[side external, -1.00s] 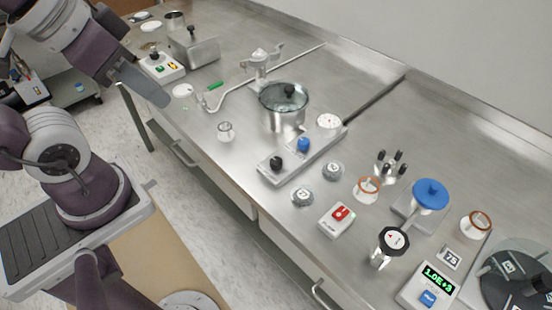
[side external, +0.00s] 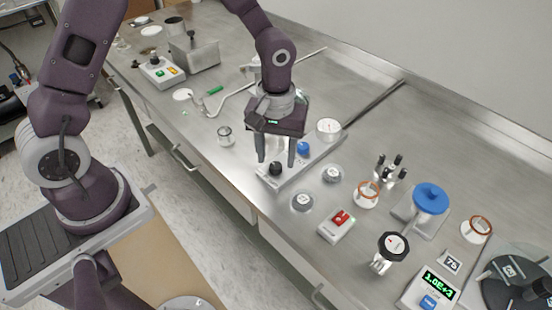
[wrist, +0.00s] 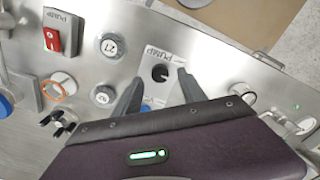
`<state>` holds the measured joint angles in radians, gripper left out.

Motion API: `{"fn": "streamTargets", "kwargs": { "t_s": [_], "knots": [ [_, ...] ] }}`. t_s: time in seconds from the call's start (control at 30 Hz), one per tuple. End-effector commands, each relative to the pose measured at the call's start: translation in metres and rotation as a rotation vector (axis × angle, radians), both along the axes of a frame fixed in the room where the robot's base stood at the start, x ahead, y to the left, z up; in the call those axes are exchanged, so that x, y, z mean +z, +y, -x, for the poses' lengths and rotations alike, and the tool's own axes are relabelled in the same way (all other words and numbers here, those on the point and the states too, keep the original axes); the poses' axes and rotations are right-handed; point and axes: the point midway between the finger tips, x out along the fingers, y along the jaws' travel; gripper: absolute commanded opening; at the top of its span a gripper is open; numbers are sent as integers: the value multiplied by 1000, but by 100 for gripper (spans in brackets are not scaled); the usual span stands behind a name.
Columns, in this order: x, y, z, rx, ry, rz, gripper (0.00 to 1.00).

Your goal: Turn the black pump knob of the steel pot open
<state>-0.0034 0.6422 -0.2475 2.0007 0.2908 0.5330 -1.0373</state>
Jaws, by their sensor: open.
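The black pump knob (side external: 275,168) stands at the front end of the steel base plate (side external: 317,153). In the wrist view the knob (wrist: 160,73) shows beside the PUMP lettering, with a small light mark on its top. My gripper (side external: 276,161) points down over the knob, open. In the wrist view its two fingers (wrist: 159,78) are on either side of the knob, with visible gaps. I cannot tell whether the fingertips reach down to knob height. The steel pot behind is mostly hidden by my gripper.
A blue knob (side external: 303,147) sits on the same plate, close behind my right finger. A white dial gauge (side external: 328,127) is at the plate's back. Two round weights (side external: 302,200) and a red-switch box (side external: 340,224) stand to the right. A small glass jar (side external: 224,133) is left.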

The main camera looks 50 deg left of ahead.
Motion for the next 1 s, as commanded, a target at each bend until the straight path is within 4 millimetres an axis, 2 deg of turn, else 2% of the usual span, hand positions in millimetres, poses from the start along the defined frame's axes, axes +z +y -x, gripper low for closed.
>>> {"fn": "streamTargets", "kwargs": {
  "t_s": [0.13,0.4,0.6,0.67,1.0],
  "knots": [
    [-17,0,0,-1,1,-1,49],
    [-20,0,0,-1,-2,-1,49],
    [-20,0,0,-1,-1,-1,9],
    [-20,0,0,-1,-1,-1,0],
    [-20,0,0,-39,-2,-1,0]
  ]
}}
